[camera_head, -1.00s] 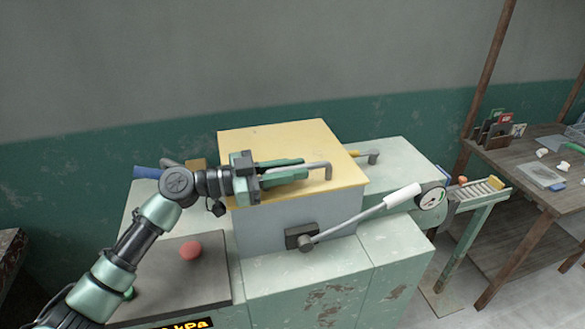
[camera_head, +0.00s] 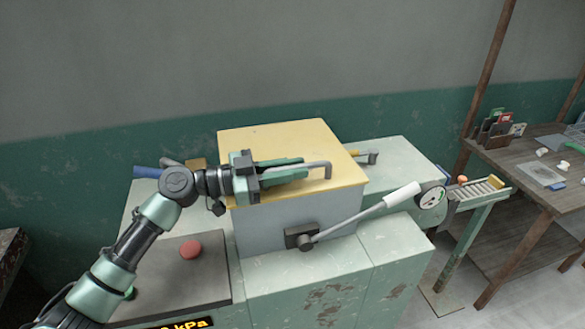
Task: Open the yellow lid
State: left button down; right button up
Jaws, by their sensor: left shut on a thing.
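The yellow lid (camera_head: 285,140) lies flat and closed on top of a grey box (camera_head: 270,222) set in the green machine. A grey bar handle (camera_head: 324,166) stands on the lid's top. My left gripper (camera_head: 300,170) reaches in from the left over the lid, its green fingers shut on the handle. The fingers hide the left part of the handle. My right gripper is not in view.
A lever with a white grip (camera_head: 402,194) and a dial gauge (camera_head: 432,197) are at the box's front right. A red button (camera_head: 190,249) sits on a dark panel at left. A roller chute (camera_head: 480,188) leads towards a wooden table (camera_head: 515,165) at right.

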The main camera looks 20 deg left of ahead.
pick_arm(q)
jog(key=shift+r, duration=0.25)
dwell(0.3)
